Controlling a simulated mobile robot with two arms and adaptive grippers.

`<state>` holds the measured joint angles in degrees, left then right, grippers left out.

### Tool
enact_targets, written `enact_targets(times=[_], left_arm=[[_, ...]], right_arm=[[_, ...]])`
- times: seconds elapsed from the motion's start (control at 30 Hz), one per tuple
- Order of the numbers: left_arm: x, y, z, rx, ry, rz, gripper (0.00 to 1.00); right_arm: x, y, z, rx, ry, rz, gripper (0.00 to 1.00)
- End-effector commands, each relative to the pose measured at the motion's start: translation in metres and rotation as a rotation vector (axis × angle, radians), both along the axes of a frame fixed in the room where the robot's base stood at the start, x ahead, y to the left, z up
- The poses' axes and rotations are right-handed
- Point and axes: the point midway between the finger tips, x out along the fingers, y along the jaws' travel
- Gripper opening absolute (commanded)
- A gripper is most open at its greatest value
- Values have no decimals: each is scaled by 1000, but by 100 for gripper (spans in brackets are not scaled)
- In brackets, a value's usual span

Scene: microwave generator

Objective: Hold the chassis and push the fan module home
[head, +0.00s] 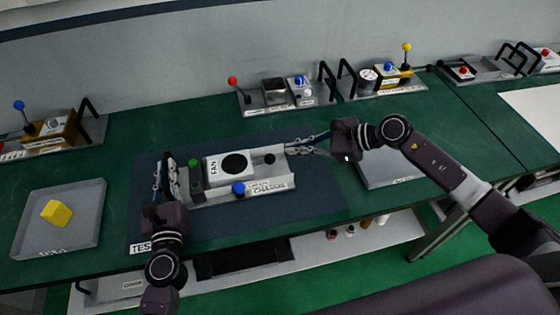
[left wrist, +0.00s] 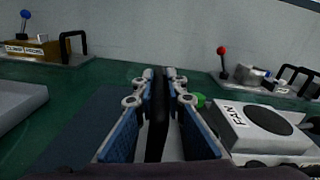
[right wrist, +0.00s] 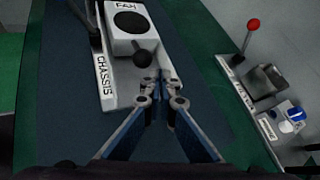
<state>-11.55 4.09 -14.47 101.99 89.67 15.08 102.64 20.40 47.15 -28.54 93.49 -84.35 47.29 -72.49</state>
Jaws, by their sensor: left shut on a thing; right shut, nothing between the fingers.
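The chassis (head: 284,183) is a light grey open tray with a "CHASSIS" label on its front wall, on a dark mat in the head view. The white fan module (head: 213,172), with a round black fan opening, sits in it and also shows in the right wrist view (right wrist: 129,42). A black ball knob (right wrist: 143,58) stands beside the fan module, towards the chassis's right end. My left gripper (left wrist: 158,75) is shut on a dark upright bar (left wrist: 157,130) at the chassis's left end. My right gripper (right wrist: 155,80) is shut and empty by the right end, its tips close to the knob.
A grey tray (head: 88,228) with a yellow block (head: 57,212) lies at the left. Several fixtures with coloured levers and black handles, such as a red-levered one (head: 233,82), line the back. Another grey tray (head: 388,174) lies partly under my right arm.

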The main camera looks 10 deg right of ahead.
Motion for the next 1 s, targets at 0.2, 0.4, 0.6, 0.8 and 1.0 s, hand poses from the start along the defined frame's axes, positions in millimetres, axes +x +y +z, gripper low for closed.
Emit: enact_targets(times=[0.2, 0.4, 0.6, 0.8, 1.0], left_arm=[[-2, -2, -7, -1, 13, -6, 0], [-2, -2, -7, -1, 12, -5, 0], [-2, -2, -7, 0, 12, -5, 0], [-2, -2, -7, 0, 12, -5, 0], [-2, -2, -7, 0, 12, -5, 0]], right_arm=[[0, -1, 1, 1, 0, 0, 0], [-3, -7, 4, 0, 1, -2, 0], [-19, -32, 20, -4, 2, -3, 0], [-39, -63, 41, -4, 2, -1, 0], [-52, -82, 56, -2, 1, 1, 0]])
